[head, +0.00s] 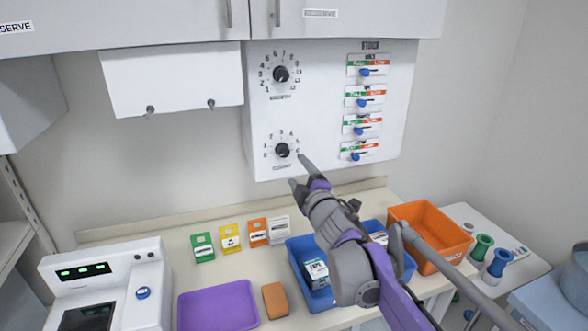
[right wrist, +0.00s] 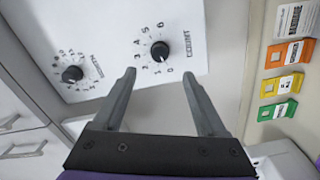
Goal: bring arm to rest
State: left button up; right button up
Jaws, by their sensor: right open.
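My right arm (head: 352,262) reaches up from the lower right over the counter. Its gripper (head: 298,169) is raised in front of the white wall panel (head: 325,100), near the lower black dial knob (head: 282,150). In the right wrist view the two grey fingers (right wrist: 160,75) are apart with nothing between them. The lower knob (right wrist: 160,50) shows just beyond the fingertips, with a visible gap. The upper knob (head: 281,74) is farther off, and it also shows in the wrist view (right wrist: 72,74). My left gripper is not in view.
Below the arm are a blue bin (head: 297,251) with boxes, an orange bin (head: 440,235), a purple tray (head: 218,306) and an orange block (head: 275,300). Several blue-knobbed sliders (head: 366,72) are on the panel's right. A white device (head: 105,285) stands left.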

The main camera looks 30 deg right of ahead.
jog(key=shift+s+a, duration=0.1)
jog(key=shift+s, duration=0.3)
jog(key=s+a+f+m+g+y, duration=0.2)
jog(key=s+a+f+m+g, duration=0.3)
jog(key=s+a+f, duration=0.4)
jog(key=s+a+f+m+g+y, duration=0.2)
jog(key=s+a+f+m+g, duration=0.4)
jog(key=s+f, duration=1.1)
jog(key=a+f+g, duration=0.1)
jog(key=a+f, duration=0.2)
jog(key=f, duration=0.1)
jog(key=shift+s+a+f, duration=0.15)
jog(key=shift+s+f, duration=0.15)
jog(key=shift+s, duration=0.05)
